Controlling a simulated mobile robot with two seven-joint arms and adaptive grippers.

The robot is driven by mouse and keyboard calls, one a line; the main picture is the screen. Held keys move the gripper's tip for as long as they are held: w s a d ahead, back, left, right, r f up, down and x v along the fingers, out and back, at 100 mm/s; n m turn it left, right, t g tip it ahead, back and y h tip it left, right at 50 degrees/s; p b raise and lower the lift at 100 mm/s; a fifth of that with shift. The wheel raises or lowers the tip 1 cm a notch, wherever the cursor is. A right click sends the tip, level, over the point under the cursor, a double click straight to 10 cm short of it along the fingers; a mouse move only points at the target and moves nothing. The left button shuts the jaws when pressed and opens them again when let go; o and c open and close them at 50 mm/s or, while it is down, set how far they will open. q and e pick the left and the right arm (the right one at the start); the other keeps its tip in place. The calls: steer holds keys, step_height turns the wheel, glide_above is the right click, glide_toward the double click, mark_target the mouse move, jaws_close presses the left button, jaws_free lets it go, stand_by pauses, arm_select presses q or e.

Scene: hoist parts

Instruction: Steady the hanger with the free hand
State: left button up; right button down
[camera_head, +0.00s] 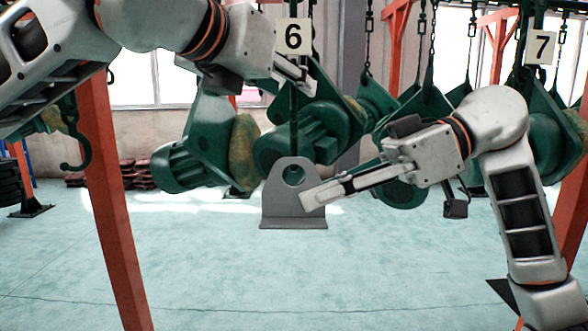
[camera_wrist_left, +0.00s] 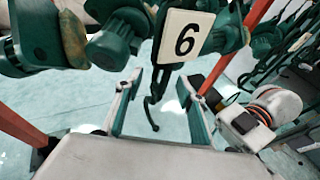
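The hanger is a dark green rod (camera_head: 294,118) below a white number 6 plate (camera_head: 293,36). In the left wrist view, the hanger's hook (camera_wrist_left: 152,115) hangs between the spread fingers of my left gripper (camera_wrist_left: 158,82), with a visible gap on each side. In the head view my left gripper (camera_head: 292,72) is beside the rod, just below the plate. A grey bracket (camera_head: 270,205) with a round hole is held in mid-air below the rod. My right gripper (camera_head: 316,196) is shut on its right edge. The hook's lower end is hidden behind the bracket there.
Green hoist units (camera_head: 215,140) hang close behind and beside the hanger. Another hanger bears a number 7 plate (camera_head: 541,47) at the right. Orange posts (camera_head: 108,190) stand at both sides. An empty hook (camera_head: 75,150) hangs at the left. The floor (camera_head: 230,280) below is clear.

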arm_select(q)
steer(key=shift+x, duration=1.5)
steer(key=c, duration=0.7)
